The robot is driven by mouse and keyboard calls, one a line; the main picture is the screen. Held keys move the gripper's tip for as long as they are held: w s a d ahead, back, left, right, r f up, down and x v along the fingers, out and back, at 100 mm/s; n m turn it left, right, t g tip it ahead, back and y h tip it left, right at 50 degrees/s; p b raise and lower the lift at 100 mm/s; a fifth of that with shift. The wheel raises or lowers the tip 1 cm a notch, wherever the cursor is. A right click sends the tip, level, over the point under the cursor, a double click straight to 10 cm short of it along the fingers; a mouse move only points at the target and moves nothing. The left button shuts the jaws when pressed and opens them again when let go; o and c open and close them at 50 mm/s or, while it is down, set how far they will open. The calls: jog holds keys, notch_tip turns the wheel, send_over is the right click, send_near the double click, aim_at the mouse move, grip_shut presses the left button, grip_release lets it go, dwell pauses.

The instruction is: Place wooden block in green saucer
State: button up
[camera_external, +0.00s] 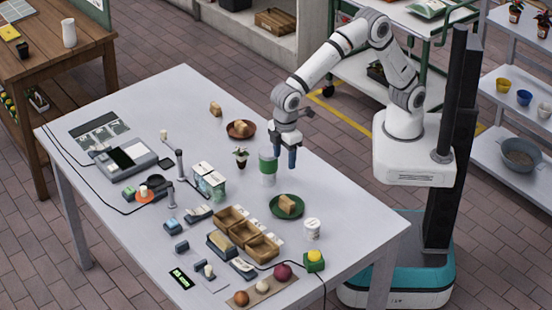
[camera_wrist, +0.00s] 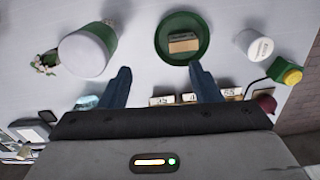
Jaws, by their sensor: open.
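A wooden block (camera_external: 287,203) rests on the green saucer (camera_external: 276,212) on the right part of the table. In the wrist view the block (camera_wrist: 183,43) lies inside the rim of the green saucer (camera_wrist: 165,50), ahead of my fingers. My gripper (camera_external: 290,155) is open and empty. It hangs above the table, behind the saucer and beside the green and white cup. In the wrist view my gripper (camera_wrist: 162,85) shows its two blue fingers spread apart with nothing between them. Another wooden block (camera_external: 215,108) lies at the back, near a brown saucer (camera_external: 239,129) that holds a similar piece.
A green and white cup (camera_external: 267,168) stands close to my gripper, with a small potted plant (camera_external: 240,157) to its left. A white cup (camera_external: 312,229) and a yellow-green button box (camera_external: 314,261) are near the saucer. Cardboard bins (camera_external: 262,246) stand in front. The table's back right is clear.

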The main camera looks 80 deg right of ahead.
jog(key=s+d+r+m+t, duration=0.1)
jog(key=d+r+m, duration=0.15)
jog(key=d, duration=0.85)
jog(key=s+d+r+m, duration=0.1)
jog(key=d+r, duration=0.3)
jog(key=d, duration=0.7)
jog(key=s+d+f+m+t, duration=0.1)
jog(key=s+d+m, duration=0.3)
jog(key=s+d, duration=1)
jog(key=d, duration=0.3)
jog(key=shift+s+d+f+m, duration=0.2)
jog(key=shift+d+m, duration=0.05)
jog(key=shift+m, duration=0.1)
